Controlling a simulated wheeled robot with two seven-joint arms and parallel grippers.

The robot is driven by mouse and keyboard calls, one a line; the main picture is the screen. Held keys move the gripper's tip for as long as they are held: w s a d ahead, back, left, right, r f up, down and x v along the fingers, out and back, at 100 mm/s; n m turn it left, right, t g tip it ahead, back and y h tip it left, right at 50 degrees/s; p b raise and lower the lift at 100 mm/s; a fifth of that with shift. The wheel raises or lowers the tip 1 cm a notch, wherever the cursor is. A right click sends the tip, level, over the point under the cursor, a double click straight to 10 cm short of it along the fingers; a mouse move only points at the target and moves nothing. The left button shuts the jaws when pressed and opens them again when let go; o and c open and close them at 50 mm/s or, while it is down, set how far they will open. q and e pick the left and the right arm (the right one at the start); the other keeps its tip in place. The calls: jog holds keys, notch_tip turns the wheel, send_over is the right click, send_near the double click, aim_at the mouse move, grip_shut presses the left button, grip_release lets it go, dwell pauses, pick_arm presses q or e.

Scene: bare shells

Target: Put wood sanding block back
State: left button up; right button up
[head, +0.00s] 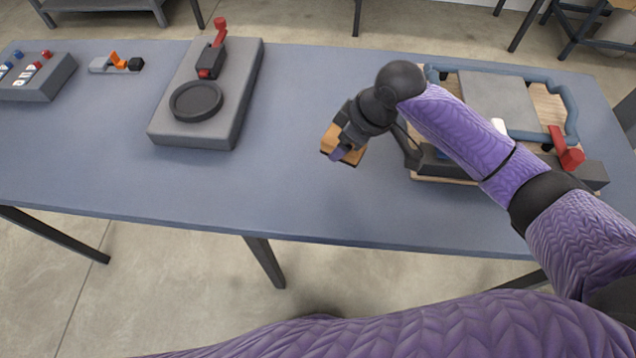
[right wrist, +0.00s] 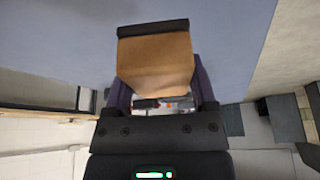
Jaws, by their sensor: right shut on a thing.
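The wood sanding block (head: 332,140) is a tan wooden block, held above the blue table near its middle. In the right wrist view the block (right wrist: 155,65) shows a dark strip along its far edge. My right gripper (head: 346,147) is shut on the block, with a purple finger on either side of it in the right wrist view. The gripper hides part of the block in the head view. My left gripper is not in view.
A grey fixture (head: 224,113) with a round dark dish and red-handled clamp stands left of the block. A board fixture (head: 548,107) with a blue frame is at the right, partly behind my arm. A switch box (head: 42,88) and small orange clamp (head: 117,62) are far left. Table between is bare.

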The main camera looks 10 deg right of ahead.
aim_at(365, 147)
jog(key=f+b, duration=0.2)
jog(key=f, duration=0.6)
jog(key=shift+d+f+b, duration=0.15)
jog(key=shift+d+b, duration=0.05)
jog(key=shift+b, duration=0.1)
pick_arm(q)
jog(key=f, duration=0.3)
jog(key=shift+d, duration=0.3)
pick_arm(e)
jog(key=o, duration=1.2)
jog(key=shift+o, duration=0.2)
jog(key=p+v, duration=0.5)
jog(key=v, duration=0.6)
jog(key=shift+w, duration=0.1)
jog(key=shift+r, duration=0.55)
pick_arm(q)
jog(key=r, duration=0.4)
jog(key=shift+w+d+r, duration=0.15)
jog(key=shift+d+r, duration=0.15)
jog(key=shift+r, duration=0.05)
pick_arm(e)
jog(key=shift+d, duration=0.1)
